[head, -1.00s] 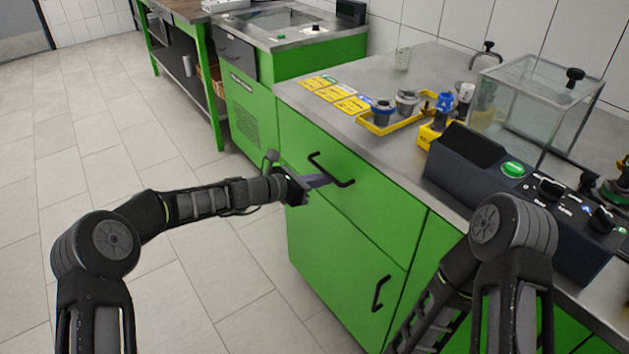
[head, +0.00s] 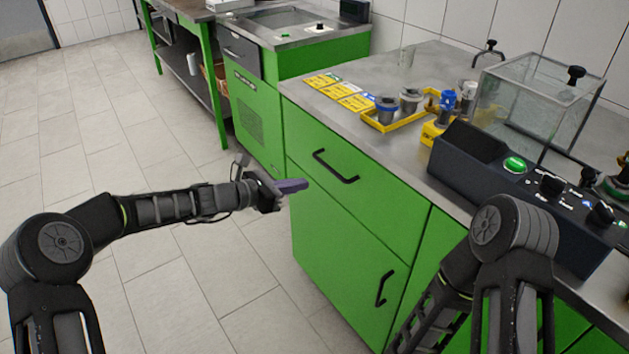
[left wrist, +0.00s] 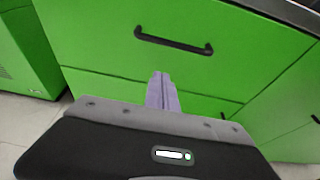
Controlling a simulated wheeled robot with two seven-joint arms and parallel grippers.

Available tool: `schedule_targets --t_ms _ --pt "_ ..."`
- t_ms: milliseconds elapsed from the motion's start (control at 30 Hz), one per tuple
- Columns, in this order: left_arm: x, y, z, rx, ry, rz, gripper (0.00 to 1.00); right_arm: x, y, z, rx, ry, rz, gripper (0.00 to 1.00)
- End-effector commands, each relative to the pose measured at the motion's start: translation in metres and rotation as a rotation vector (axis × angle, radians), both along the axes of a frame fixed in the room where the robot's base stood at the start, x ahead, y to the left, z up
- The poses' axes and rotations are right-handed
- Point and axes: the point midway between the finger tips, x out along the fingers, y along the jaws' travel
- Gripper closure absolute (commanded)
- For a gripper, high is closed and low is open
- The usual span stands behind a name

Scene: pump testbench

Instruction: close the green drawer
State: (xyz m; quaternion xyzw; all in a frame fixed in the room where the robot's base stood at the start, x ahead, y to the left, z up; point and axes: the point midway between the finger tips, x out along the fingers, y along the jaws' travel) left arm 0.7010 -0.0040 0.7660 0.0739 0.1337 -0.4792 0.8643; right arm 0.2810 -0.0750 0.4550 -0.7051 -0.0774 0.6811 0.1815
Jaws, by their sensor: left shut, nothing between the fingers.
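The green drawer (head: 368,172) is the top front of the green cabinet, with a black bar handle (head: 335,167). Its front looks flush with the cabinet, with only a thin seam around it. In the left wrist view the drawer front (left wrist: 100,50) and its handle (left wrist: 174,41) lie ahead of the fingers. My left gripper (head: 304,185) is shut and empty, left of and below the handle and apart from it. Its purple fingers (left wrist: 161,92) are pressed together. My right arm shows at the lower right, but its gripper is out of view.
A green cabinet door (head: 345,255) with a black handle is below the drawer. The metal worktop (head: 420,75) carries a yellow tray (head: 395,122), a clear tank (head: 535,100) and a dark control box (head: 515,185). The tiled floor (head: 120,150) on the left is clear.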

Motion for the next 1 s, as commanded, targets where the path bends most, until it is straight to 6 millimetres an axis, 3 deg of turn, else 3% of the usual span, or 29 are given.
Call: schedule_targets --t_ms 133,300,900,1000 --pt "-0.013 0.024 0.009 0.000 -0.001 0.003 1.00 0.000 0.000 0.001 0.000 0.001 0.000 0.13" --pt "-0.022 0.036 0.013 0.000 0.000 0.000 1.00 0.000 0.000 0.001 0.000 0.001 0.000 0.13" --pt "-0.022 0.038 0.012 0.018 -0.022 -0.005 1.00 0.000 0.000 0.001 0.000 0.001 0.000 0.13" --pt "-0.020 0.046 -0.003 0.135 -0.090 -0.012 1.00 0.000 0.000 0.001 0.000 0.001 0.000 0.13"
